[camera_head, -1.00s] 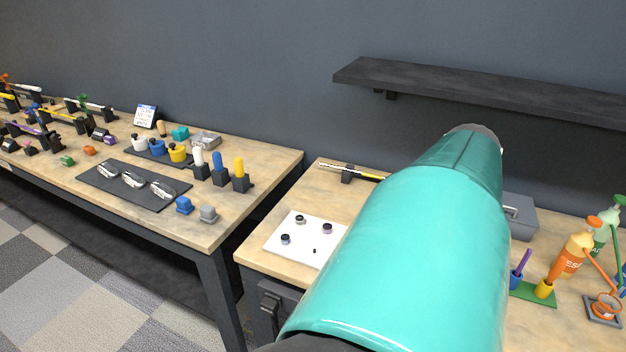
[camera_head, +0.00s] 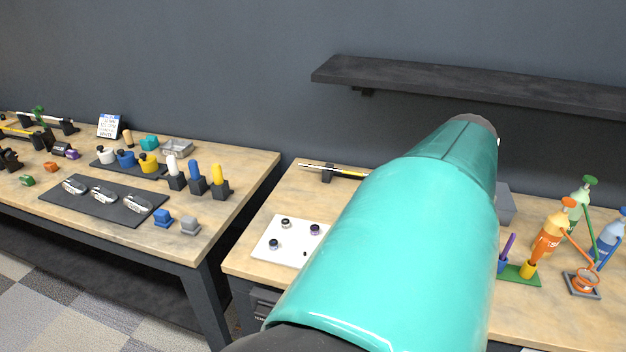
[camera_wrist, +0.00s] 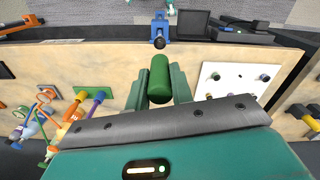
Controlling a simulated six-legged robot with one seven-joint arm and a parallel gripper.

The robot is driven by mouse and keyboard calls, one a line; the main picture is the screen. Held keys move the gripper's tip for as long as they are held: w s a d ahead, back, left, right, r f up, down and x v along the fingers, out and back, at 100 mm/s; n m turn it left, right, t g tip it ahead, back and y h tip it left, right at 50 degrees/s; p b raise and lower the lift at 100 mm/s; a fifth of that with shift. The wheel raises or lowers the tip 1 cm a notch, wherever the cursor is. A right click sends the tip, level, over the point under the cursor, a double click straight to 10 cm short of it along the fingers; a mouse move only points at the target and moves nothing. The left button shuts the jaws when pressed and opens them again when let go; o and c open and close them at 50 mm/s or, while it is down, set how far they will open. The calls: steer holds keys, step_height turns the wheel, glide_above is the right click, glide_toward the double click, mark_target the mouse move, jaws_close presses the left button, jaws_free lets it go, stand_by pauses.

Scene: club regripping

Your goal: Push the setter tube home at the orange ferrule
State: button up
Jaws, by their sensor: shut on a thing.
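In the wrist view a green cylinder (camera_wrist: 159,80), which looks like the setter tube, stands between the two teal fingers of my gripper (camera_wrist: 159,88). My gripper is shut on it. A blue clamp (camera_wrist: 160,27) at the bench edge lies just beyond the cylinder, with a round dark end (camera_wrist: 158,42) facing it. A gap shows between the cylinder and that dark end. I cannot make out the orange ferrule or a club shaft at the clamp. In the head view my teal arm hides the gripper, the cylinder and the clamp.
A white board (camera_head: 268,246) with dark rings lies left of my arm; it also shows in the wrist view (camera_wrist: 222,72). A dark shelf (camera_head: 450,84) overhangs the bench.

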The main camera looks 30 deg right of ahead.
steer(key=shift+f, duration=3.2)
steer(key=shift+f, duration=0.1)
steer(key=shift+f, duration=0.35)
steer(key=shift+f, duration=0.5)
steer(key=o, duration=1)
steer(key=shift+r, duration=0.15)
